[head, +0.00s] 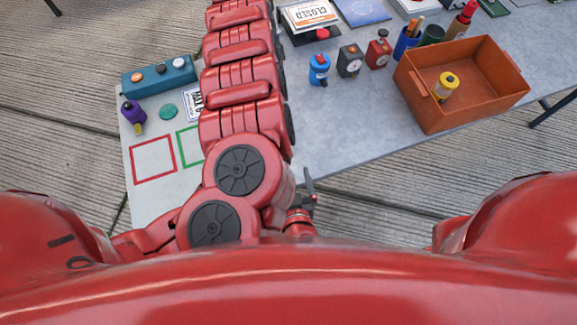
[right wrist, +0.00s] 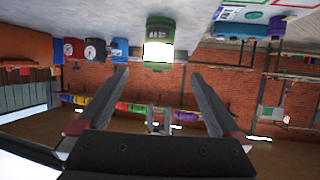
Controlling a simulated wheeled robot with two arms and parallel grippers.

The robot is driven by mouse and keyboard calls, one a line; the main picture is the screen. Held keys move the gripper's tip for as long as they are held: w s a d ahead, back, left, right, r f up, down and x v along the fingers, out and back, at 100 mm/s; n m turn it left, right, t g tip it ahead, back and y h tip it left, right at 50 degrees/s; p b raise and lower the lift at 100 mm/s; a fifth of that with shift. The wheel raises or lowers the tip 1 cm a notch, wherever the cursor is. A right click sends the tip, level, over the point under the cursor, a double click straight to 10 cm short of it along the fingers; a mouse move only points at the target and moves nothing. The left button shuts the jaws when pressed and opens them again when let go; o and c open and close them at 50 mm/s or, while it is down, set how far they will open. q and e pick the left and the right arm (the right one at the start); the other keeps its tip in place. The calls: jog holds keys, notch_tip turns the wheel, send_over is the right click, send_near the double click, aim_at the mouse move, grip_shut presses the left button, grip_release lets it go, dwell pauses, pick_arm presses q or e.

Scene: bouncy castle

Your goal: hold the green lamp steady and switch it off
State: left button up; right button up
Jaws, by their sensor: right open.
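The green lamp (right wrist: 160,30) shows in the right wrist view, where the picture is upside down. It has a green body and a bright, lit white part. It stands on the table, beyond my right gripper and roughly in line with the gap between its fingers. My right gripper (right wrist: 162,100) is open and empty, apart from the lamp. A dark gripper part, apparently the right one, shows by the table's near edge in the head view (head: 308,188). My red arm crosses the head view and seems to hide the lamp there. My left gripper is not visible. I see no switch.
A blue box with knobs (head: 160,76) and a purple item (head: 133,113) stand left.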

jog(key=x, duration=1.7)
jog(key=shift+w+d, duration=0.15)
jog(key=shift+w, duration=0.1)
jog(key=shift+f, duration=0.1)
grip_shut()
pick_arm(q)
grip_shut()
pick_arm(e)
jog(key=shift+s, duration=0.1)
dwell(1.2)
